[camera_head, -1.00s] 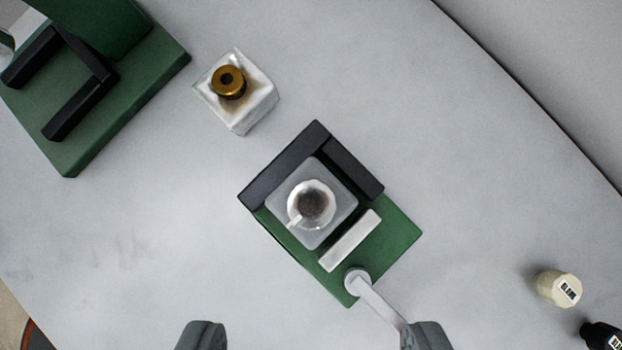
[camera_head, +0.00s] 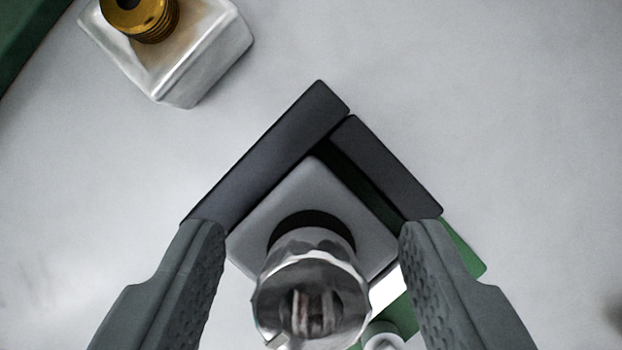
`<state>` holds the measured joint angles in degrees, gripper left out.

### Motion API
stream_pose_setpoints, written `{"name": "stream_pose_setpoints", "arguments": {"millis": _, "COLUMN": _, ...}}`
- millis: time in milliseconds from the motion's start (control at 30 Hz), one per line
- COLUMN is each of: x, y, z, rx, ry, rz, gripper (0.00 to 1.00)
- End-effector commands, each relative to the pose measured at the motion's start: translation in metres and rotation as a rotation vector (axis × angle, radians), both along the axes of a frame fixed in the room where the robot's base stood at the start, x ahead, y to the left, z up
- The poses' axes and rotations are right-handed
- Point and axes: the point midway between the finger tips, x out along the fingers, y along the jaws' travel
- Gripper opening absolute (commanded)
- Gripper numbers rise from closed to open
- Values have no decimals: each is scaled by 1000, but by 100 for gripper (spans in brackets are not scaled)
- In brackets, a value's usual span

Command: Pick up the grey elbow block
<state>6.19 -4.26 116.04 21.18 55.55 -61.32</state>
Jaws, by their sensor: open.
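The grey elbow block (camera_head: 343,196) sits on a green base inside a dark angled stop (camera_head: 265,150). A shiny metal cylinder (camera_head: 313,285) with an open mouth stands on top of the block, toward the camera. My gripper (camera_head: 313,229) is open, with one finger on the left of the block and the other on its right. The fingertips overlap the outer ends of the dark stop in the picture. I cannot tell whether they touch anything. The cylinder and the fingers hide the near part of the block and base.
The green base (camera_head: 462,247) shows at the right, beside a pale clamp piece (camera_head: 386,289) partly hidden by the cylinder. A green edge shows at the far upper left.

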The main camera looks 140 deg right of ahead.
Motion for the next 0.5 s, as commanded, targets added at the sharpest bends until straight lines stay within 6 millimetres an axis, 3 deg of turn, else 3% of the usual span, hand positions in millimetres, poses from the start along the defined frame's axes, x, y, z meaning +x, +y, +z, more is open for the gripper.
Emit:
{"name": "stream_pose_setpoints", "arguments": {"millis": 233, "x": 1, "y": 1, "z": -3, "rx": 0, "ry": 0, "rz": 0, "gripper": 52}}
{"name": "stream_pose_setpoints", "arguments": {"millis": 500, "x": 1, "y": 1, "z": -3, "rx": 0, "ry": 0, "rz": 0, "gripper": 1}}
